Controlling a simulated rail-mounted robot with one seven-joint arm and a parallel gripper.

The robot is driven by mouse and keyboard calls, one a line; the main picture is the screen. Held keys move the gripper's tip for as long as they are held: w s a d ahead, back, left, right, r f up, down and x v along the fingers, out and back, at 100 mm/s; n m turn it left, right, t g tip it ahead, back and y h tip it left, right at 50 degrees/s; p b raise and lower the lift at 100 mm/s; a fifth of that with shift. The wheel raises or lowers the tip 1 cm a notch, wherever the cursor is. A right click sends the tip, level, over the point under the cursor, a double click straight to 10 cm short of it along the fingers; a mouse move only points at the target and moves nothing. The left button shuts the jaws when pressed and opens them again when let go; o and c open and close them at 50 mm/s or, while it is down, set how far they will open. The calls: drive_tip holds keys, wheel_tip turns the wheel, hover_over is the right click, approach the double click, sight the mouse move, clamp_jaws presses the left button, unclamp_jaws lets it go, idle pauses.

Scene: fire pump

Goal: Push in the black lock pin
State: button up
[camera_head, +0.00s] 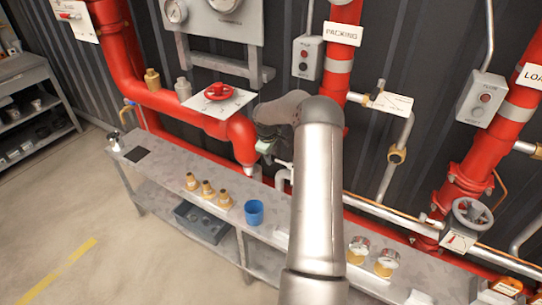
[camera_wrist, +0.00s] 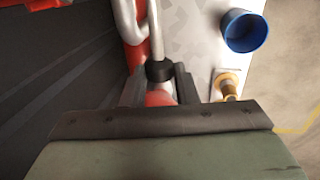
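In the wrist view a black rounded piece (camera_wrist: 159,71) sits at the end of a pale metal pipe. It may be the black lock pin, but I cannot tell for sure. My gripper (camera_wrist: 160,80) has its two dark fingers apart, one on each side of this piece. I cannot tell whether they touch it. A red part and a pale part show between the fingers. In the head view my gripper (camera_head: 266,147) is mostly hidden behind my arm, close to the lower end of the red pipe (camera_head: 242,140). The black piece cannot be made out there.
A blue cup (camera_head: 254,212) and several brass fittings (camera_head: 207,189) stand on the grey bench (camera_head: 160,178). The cup (camera_wrist: 245,31) shows right of my fingers in the wrist view. The floor at left is free.

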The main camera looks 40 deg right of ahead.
sight(279, 161)
drive_tip(key=shift+s+d+b, duration=0.2)
drive_tip(key=shift+s+d, duration=0.15)
drive_tip(key=shift+s, duration=0.45)
drive_tip(key=shift+s+d+b, duration=0.2)
drive_tip(key=shift+s+d, duration=0.1)
drive_tip(key=shift+s, duration=0.45)
clamp_jaws()
drive_tip(key=o, duration=1.1)
unclamp_jaws()
drive_tip(key=shift+s, duration=0.1)
drive_tip(key=shift+c, duration=0.2)
drive_tip(key=shift+r, duration=0.1)
drive_tip(key=shift+r, duration=0.3)
drive_tip(key=s+a+r+b, duration=0.1)
drive_tip(key=a+r+b, duration=0.1)
drive_tip(key=r, duration=1.4)
drive_tip(key=shift+a+r, duration=0.15)
drive_tip(key=shift+a, duration=0.4)
drive_tip(key=shift+a, duration=0.1)
